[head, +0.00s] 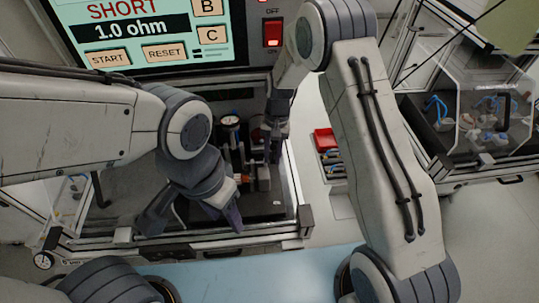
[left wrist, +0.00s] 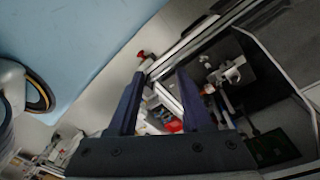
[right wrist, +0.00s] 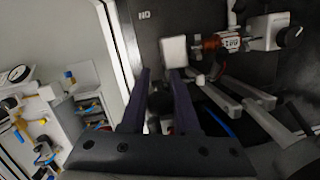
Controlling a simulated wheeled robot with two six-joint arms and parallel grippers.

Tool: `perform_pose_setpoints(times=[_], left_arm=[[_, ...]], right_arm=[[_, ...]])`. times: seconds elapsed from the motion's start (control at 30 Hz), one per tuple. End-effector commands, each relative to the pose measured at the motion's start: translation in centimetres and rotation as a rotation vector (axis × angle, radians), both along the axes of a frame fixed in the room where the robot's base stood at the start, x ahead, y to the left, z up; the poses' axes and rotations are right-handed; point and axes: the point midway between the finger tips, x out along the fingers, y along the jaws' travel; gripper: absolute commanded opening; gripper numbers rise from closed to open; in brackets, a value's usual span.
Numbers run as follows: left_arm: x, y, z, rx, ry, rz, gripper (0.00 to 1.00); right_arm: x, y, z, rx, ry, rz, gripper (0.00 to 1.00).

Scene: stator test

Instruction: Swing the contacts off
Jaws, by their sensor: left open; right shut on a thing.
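The tester screen (head: 125,30) reads SHORT and 1.0 ohm. Below it is the dark test fixture (head: 262,209). In the right wrist view a copper-coloured part with a label, seemingly the stator (right wrist: 222,42), sits among pale fixture arms (right wrist: 258,92). My right gripper (head: 273,152) is down at the fixture, shut on a dark round knob (right wrist: 160,101) between its fingers. What the knob joins to is hidden. My left gripper (head: 193,216) is open and empty above the front of the fixture. The contacts cannot be made out clearly.
A red switch (head: 273,33) marked OFF is beside the screen. A red bin (head: 325,139) and a tray of parts lie right of the fixture. A clear-covered station (head: 490,105) stands at far right. A light blue surface (head: 250,272) lies in front.

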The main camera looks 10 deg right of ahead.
Motion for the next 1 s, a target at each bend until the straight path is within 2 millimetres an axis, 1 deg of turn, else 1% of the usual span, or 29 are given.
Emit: perform_pose_setpoints(times=[0.13, 0.17, 0.2, 0.27, 0.3, 0.37, 0.47, 0.5, 0.57, 0.6, 0.7, 0.8, 0.9, 1.0], left_arm=[[0.0, 0.0, 0.0, 0.000, 0.000, 0.000, 0.50], [0.0, 0.0, 0.0, 0.000, 0.000, 0.000, 0.46], [0.0, 0.0, 0.0, 0.000, -0.001, 0.000, 0.31], [0.4, 0.1, -0.1, 0.004, -0.010, -0.002, 0.08], [0.9, 0.2, -0.1, 0.008, -0.025, -0.006, 0.00], [2.1, 0.5, -0.3, 0.021, -0.064, -0.017, 0.00], [5.6, 1.3, -0.7, 0.056, -0.168, -0.061, 0.00], [7.4, 1.6, -0.9, 0.071, -0.222, -0.089, 0.00], [10.2, 2.1, -1.0, 0.094, -0.308, -0.146, 0.00], [12.1, 2.3, -1.1, 0.106, -0.363, -0.191, 0.00], [16.3, 2.4, -1.2, 0.123, -0.485, -0.322, 0.00], [19.4, 1.9, -1.6, 0.117, -0.580, -0.473, 0.00], [21.5, 1.0, -2.3, 0.084, -0.646, -0.636, 0.00], [22.4, -0.1, -3.3, 0.023, -0.684, -0.803, 0.00]], right_arm=[[0.1, 0.0, 0.1, 0.000, -0.004, 0.000, 0.00], [0.1, 0.0, 0.1, 0.000, -0.004, 0.000, 0.00], [0.1, 0.0, 0.1, 0.000, -0.004, 0.000, 0.00], [0.1, 0.0, 0.1, 0.001, -0.004, -0.001, 0.00], [0.1, 0.0, 0.0, 0.001, -0.004, -0.001, 0.00], [0.1, 0.0, 0.0, 0.001, -0.004, -0.001, 0.00], [0.1, 0.0, 0.0, 0.001, -0.004, -0.001, 0.00], [0.1, 0.0, 0.0, 0.001, -0.004, -0.001, 0.00], [0.1, 0.0, 0.0, 0.001, -0.004, -0.001, 0.00], [0.1, 0.0, 0.0, 0.001, -0.004, -0.001, 0.00], [0.1, 0.0, 0.0, 0.001, -0.004, -0.001, 0.00], [0.1, 0.0, 0.0, 0.001, -0.004, -0.001, 0.00], [0.1, 0.0, 0.0, 0.001, -0.004, -0.001, 0.00], [0.1, 0.0, 0.0, 0.001, -0.005, -0.001, 0.00]])
